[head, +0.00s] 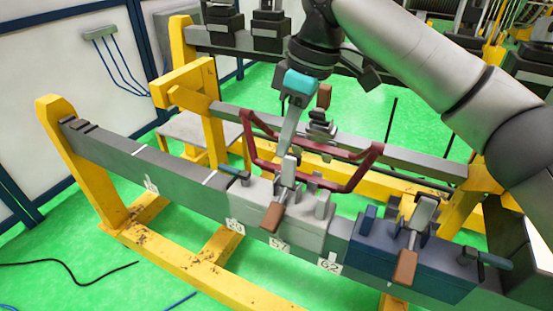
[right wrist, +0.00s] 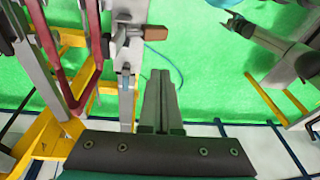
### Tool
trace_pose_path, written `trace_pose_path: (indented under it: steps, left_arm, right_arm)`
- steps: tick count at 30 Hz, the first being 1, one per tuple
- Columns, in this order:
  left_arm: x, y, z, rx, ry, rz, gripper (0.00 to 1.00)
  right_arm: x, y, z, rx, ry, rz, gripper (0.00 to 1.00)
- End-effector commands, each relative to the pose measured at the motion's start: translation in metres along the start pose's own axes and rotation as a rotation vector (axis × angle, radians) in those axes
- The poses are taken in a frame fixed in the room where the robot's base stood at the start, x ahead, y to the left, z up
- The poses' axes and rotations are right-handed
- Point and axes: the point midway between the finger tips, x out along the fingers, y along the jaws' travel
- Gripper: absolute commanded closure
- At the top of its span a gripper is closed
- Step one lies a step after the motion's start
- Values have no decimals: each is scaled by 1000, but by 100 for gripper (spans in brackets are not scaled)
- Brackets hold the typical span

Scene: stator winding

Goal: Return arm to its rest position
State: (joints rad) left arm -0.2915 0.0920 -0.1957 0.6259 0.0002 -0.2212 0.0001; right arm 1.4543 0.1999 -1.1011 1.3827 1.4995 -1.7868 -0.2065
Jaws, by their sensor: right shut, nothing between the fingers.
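My right arm comes in from the upper right in the head view. Its gripper (head: 288,146) points down, with a teal body and grey fingers closed together. The fingertips are close to the upright lever of the light grey clamp block (head: 255,208); I cannot tell whether they touch. In the right wrist view the closed fingers (right wrist: 160,105) hold nothing. A dark red coil frame (head: 365,165) lies across the rails behind the clamp. It also shows in the right wrist view (right wrist: 48,45). A teal and grey part at that view's upper right may be my left gripper; its jaws are unclear.
A dark blue clamp block (head: 375,240) with a brown-handled lever stands right of the grey one on the front rail (head: 150,165). Yellow stands (head: 75,150) carry the rails. Green floor (head: 60,235) is open at left, with a black cable. White panels stand behind.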

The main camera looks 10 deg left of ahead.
Motion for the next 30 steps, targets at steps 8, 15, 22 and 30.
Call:
trace_pose_path:
  steps: [8,15,22,30]
  left_arm:
    - [-13,20,12,3,-22,26,30]
    - [-13,15,8,3,-15,21,30]
    - [-13,11,5,-1,-10,14,30]
    - [-13,10,5,-3,-9,13,30]
  right_arm:
    - [-44,0,0,1,-1,-1,100]
    - [-29,-3,1,0,14,-13,100]
    - [38,-15,4,28,95,-34,100]
    - [104,-34,15,137,219,-30,100]
